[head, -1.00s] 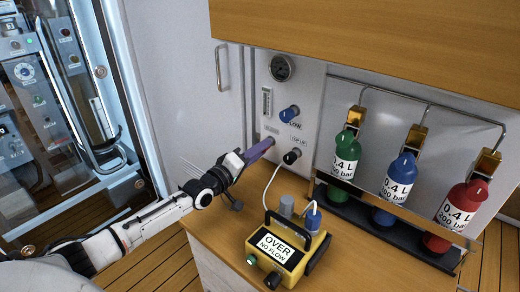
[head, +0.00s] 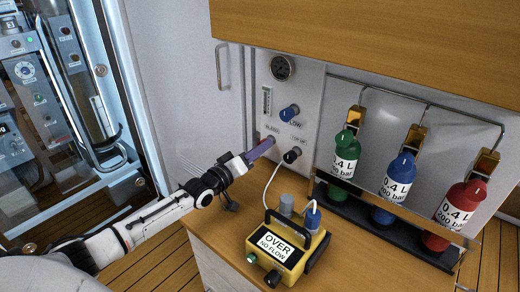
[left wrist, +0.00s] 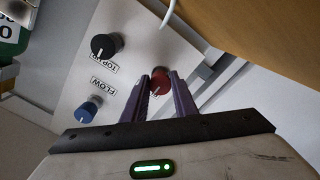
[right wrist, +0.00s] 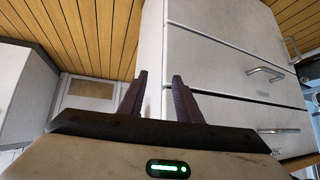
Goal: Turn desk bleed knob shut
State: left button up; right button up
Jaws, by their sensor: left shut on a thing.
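The red bleed knob (left wrist: 159,82) sits on the pale panel (head: 312,82), between the fingers of my left gripper (left wrist: 163,90). In the head view my left gripper (head: 264,147) reaches the panel below the BLEED label, and its fingers mostly hide the knob. My right gripper (right wrist: 160,92) is open and empty, facing white drawers.
A yellow box (head: 290,243) reading OVER, NO FLOW stands on the wooden desk (head: 205,237), with a white cable rising from the desk area. Green (head: 345,155), blue (head: 398,178) and red (head: 462,205) bottles stand in a rack at right. A gauge (head: 282,67) is above the knobs.

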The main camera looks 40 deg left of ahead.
pick_arm(q)
jog(key=shift+f, duration=0.1)
jog(key=o, duration=1)
